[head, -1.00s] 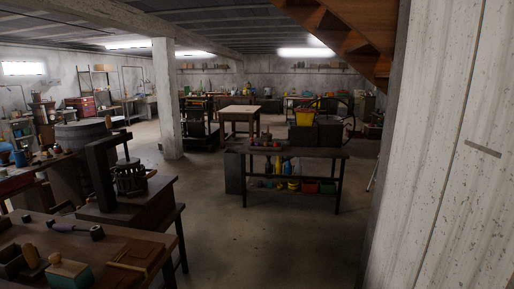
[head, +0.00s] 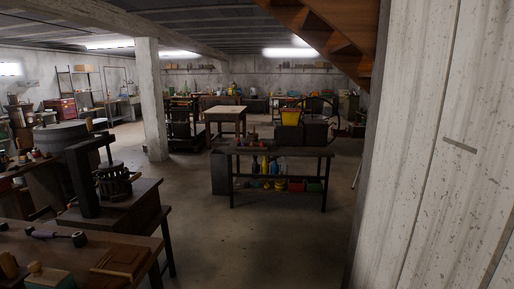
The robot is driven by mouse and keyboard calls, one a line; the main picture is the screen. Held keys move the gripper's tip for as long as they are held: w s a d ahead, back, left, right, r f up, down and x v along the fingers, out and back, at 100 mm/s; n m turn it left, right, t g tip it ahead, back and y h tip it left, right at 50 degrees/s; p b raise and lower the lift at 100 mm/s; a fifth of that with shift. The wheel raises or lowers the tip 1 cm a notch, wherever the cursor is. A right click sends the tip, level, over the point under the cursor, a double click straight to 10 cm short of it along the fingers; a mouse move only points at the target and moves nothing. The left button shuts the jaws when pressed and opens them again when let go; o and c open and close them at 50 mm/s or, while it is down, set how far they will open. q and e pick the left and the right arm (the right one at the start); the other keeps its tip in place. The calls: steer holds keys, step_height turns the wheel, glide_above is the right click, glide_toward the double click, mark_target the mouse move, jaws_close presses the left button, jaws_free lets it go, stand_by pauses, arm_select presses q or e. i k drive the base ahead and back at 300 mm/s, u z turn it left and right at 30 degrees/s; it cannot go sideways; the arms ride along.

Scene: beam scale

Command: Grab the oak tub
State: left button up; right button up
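A large round grey-brown tub (head: 60,139) stands at the left, beyond the near benches. It looks like a wooden tub, but I cannot tell for sure that it is the oak one. A dark upright post of a press-like tool partly covers its right side. A smaller round slatted wooden basket (head: 114,183) sits on the dark bench in front of it. Neither of my grippers is in view.
A workbench (head: 103,240) with tools fills the lower left. A dark table (head: 280,151) with bottles and bins below stands in the middle. A concrete pillar (head: 151,100) rises left of centre. A pale wall (head: 430,150) closes the right. Floor (head: 225,235) between is clear.

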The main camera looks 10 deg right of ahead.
mark_target(254, 137)
steer(key=z, duration=0.35)
steer(key=i, duration=5)
steer(key=u, duration=1.35)
steer(key=i, duration=3.1)
